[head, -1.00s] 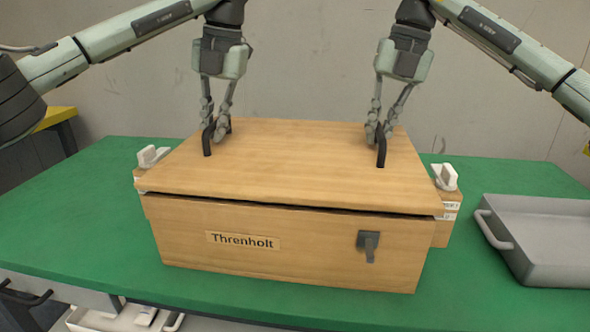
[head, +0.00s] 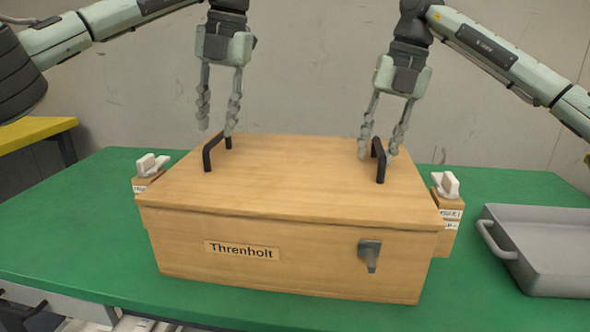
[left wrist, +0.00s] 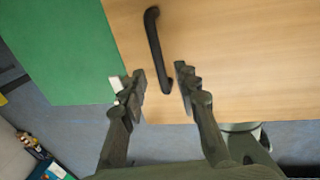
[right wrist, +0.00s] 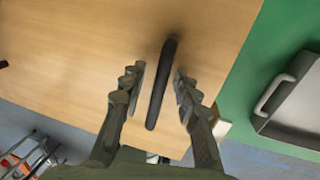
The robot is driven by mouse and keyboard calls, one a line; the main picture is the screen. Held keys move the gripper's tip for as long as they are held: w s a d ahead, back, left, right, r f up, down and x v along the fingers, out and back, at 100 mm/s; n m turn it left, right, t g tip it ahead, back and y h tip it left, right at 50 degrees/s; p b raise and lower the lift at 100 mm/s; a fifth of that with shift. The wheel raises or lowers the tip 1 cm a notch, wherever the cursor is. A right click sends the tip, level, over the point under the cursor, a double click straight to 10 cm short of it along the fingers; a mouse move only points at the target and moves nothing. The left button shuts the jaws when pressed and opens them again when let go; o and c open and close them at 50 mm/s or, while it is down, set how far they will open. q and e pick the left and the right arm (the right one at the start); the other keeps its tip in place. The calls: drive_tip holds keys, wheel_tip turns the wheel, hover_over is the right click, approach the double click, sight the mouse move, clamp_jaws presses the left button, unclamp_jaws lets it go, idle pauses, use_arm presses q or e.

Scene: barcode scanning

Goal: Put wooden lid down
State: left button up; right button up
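The wooden lid (head: 290,180) lies flat on the wooden box (head: 200,265) labelled Threnholt. No dark gap shows along the front between them. The lid has a black left handle (head: 207,156) and a black right handle (head: 380,165). My left gripper (head: 215,130) is open, just above and behind the left handle; in the left wrist view the handle (left wrist: 156,48) passes between the spread fingers (left wrist: 160,82). My right gripper (head: 378,152) is open, with its fingers spread on either side of the right handle, which also shows in the right wrist view (right wrist: 160,85).
A grey tray (head: 545,240) stands at the right of the green table (head: 75,225). Small wooden blocks with white clips stand beside the box at left (head: 148,180) and right (head: 447,205). A grey latch (head: 370,253) is on the box front. The table's left side is clear.

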drive_tip(key=shift+r, duration=0.2)
use_arm(q)
wheel_tip(320, 180, up, 7)
drive_tip(key=d, duration=0.1)
drive_tip(key=shift+d, duration=0.2)
use_arm(e)
wheel_tip(320, 180, up, 11)
drive_tip(key=d, duration=0.2)
drive_tip(key=shift+d+r, duration=0.15)
drive_tip(key=shift+r, duration=0.05)
use_arm(q)
drive_tip(key=shift+s, duration=0.1)
use_arm(e)
drive_tip(key=shift+s, duration=0.15)
